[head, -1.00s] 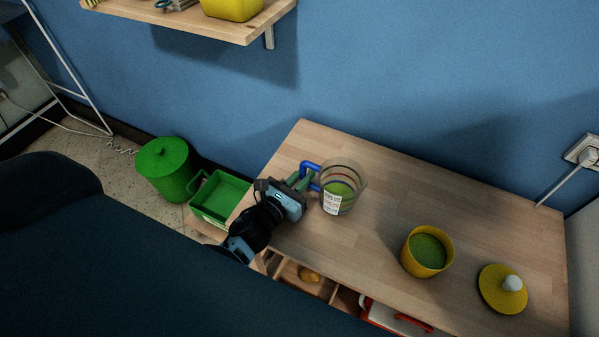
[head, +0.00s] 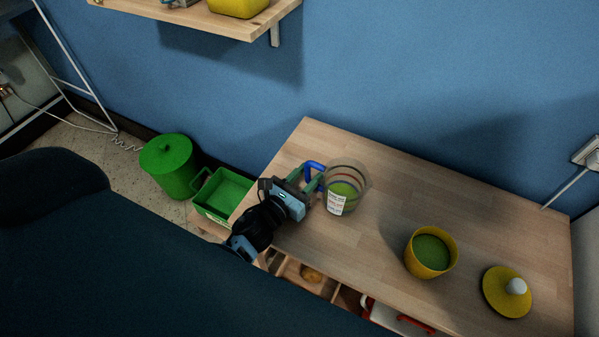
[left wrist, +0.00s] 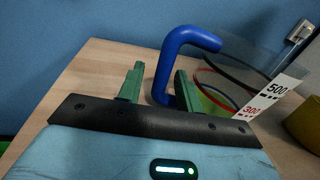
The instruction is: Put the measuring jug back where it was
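The measuring jug (head: 347,190) is clear, with a blue handle (head: 314,167), a white label and green contents. It stands upright on the wooden tabletop, left of its middle. My left gripper (head: 308,186) is at the jug's handle side. In the left wrist view its two green fingertips (left wrist: 160,84) are apart, with the blue handle (left wrist: 180,45) between them. A gap shows beside the left finger; the right finger overlaps the handle, and contact there cannot be told. The jug's printed scale (left wrist: 272,97) also shows there. My right gripper is not in view.
A yellow canister (head: 431,253) with green contents stands right of the jug, its yellow lid (head: 507,291) beyond it. A green crate (head: 222,196) and green bin (head: 167,166) are left of the table. A wall shelf (head: 200,18) is above. Tabletop behind the jug is clear.

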